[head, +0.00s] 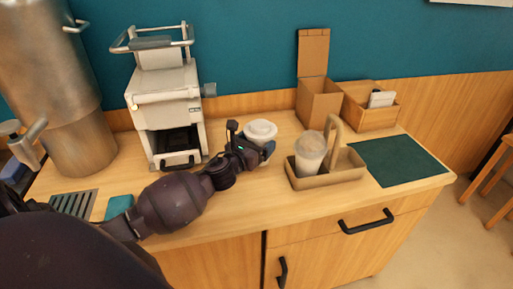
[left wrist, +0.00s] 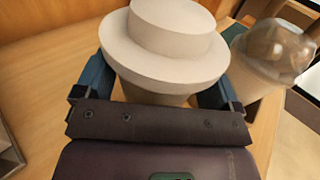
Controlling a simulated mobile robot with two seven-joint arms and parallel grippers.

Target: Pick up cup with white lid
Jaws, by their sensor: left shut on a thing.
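The cup with the white lid (head: 261,130) is on the wooden counter, between the white machine and the carrier. In the left wrist view its broad white lid (left wrist: 165,45) fills the upper middle. My left gripper (head: 253,148) has a finger on each side of the cup below the lid and is shut on it. In the left wrist view the blue fingers of my left gripper (left wrist: 160,88) flank the cup body. The cup is upright; its base is hidden. My right gripper is not in view.
A carrier (head: 330,178) with a handle holds a clear-domed cup (head: 310,150) just right of my gripper. The white machine (head: 168,105) stands to the left. Two boxes (head: 318,103) (head: 370,112) are behind. A dark green mat (head: 400,160) lies clear at the right.

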